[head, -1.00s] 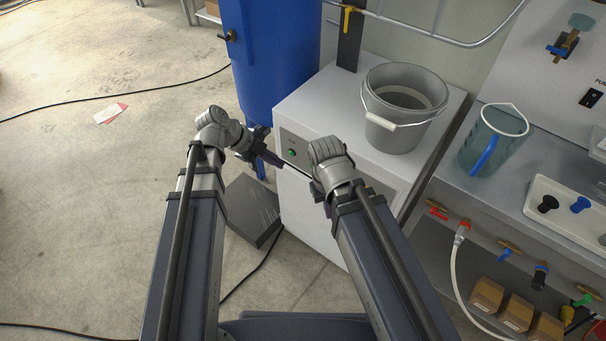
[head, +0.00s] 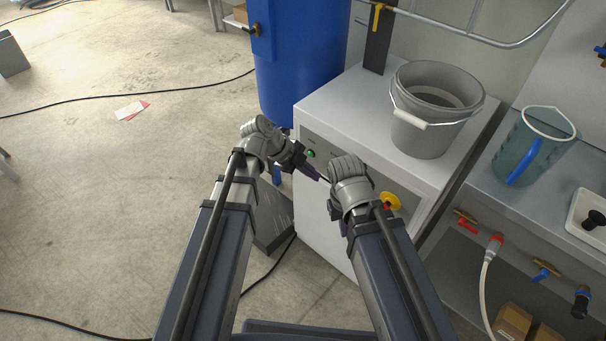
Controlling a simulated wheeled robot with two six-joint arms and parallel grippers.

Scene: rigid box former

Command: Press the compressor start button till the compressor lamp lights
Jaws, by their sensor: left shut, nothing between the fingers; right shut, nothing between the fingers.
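The compressor cabinet (head: 325,228) is a light grey box with a darker control panel on its front. A small green round control (head: 311,153) sits at the panel's upper left; I cannot tell whether it is the start button or the lamp. No other lamp shows clearly. My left gripper (head: 322,178) is shut and empty, in front of the panel just below and right of the green control. I cannot tell whether it touches the panel. My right gripper (head: 334,208) is shut, mostly hidden behind its own wrist, to the right of and below the left one.
A grey bucket (head: 432,135) stands on the cabinet, with a blue tank (head: 295,60) behind left. A bench with a clear jug (head: 530,150) and valves is at right. Floor on the left is open.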

